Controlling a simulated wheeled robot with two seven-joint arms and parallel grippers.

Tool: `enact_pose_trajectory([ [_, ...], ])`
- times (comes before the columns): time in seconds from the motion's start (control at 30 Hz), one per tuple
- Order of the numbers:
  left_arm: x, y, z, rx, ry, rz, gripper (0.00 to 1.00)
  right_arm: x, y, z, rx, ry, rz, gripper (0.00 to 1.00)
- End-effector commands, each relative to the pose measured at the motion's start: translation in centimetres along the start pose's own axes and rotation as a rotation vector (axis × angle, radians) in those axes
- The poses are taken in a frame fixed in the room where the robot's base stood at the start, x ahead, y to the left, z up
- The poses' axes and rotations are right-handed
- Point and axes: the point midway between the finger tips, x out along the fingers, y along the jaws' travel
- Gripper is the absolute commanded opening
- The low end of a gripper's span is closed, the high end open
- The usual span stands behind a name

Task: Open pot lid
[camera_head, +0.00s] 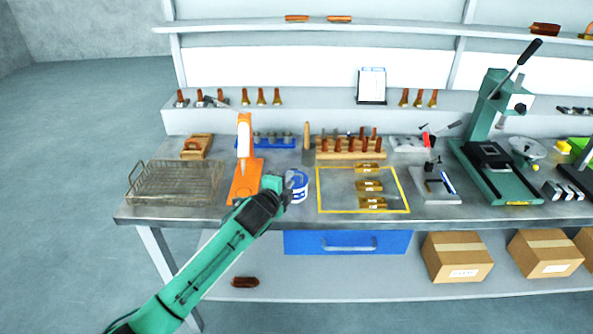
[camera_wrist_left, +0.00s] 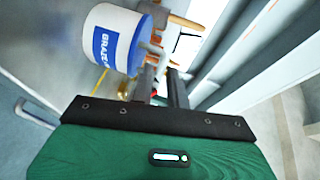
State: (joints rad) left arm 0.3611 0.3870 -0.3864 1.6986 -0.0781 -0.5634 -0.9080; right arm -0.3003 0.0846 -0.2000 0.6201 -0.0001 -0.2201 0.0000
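The pot (camera_head: 299,190) is a small white container with a blue label, standing on the bench near its front edge. It also shows in the left wrist view (camera_wrist_left: 108,38), where a blue lid (camera_wrist_left: 138,48) with a pale knob covers its end. My left gripper (camera_head: 290,177) is at the pot's upper left side, partly covering it in the head view. In the left wrist view the two dark fingers (camera_wrist_left: 162,78) are apart, with their tips close to the knob. I cannot tell whether they touch it. My right gripper is not in view.
An orange press (camera_head: 245,165) stands left of the pot, and a wire basket (camera_head: 175,184) is further left. A yellow-framed area (camera_head: 335,207) with brass parts lies right of it. A wooden rack (camera_head: 350,154) stands behind. A green press (camera_head: 492,150) is at the right.

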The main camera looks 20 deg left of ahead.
Motion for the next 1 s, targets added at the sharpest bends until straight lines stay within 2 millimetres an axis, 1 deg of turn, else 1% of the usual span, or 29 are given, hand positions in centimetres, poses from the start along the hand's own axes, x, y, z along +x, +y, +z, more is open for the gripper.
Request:
enact_pose_trajectory([
  [0.03,0.9,-0.2,-0.1,-0.001,0.000,0.000,0.16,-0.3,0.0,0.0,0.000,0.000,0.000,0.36],
  [0.2,3.5,-0.1,0.0,-0.001,0.000,0.001,0.16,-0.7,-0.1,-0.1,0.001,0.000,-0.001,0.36],
  [0.4,5.5,0.0,0.0,0.000,0.000,0.001,0.16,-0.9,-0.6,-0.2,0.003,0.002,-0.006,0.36],
  [0.6,6.2,0.0,0.0,0.000,0.001,0.000,0.16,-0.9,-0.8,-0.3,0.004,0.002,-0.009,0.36],
  [0.87,6.3,0.0,0.0,0.000,0.000,0.000,0.16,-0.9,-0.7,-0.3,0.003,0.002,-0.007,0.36],
  [0.93,6.3,0.0,0.0,0.000,0.000,0.000,0.02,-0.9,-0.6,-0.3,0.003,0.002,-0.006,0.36],
  [0.97,6.2,0.0,0.0,0.000,0.000,0.000,0.00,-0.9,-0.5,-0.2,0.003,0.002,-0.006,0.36],
  [1.0,6.2,0.0,0.0,0.000,0.000,0.000,0.00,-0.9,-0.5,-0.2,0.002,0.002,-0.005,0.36],
])
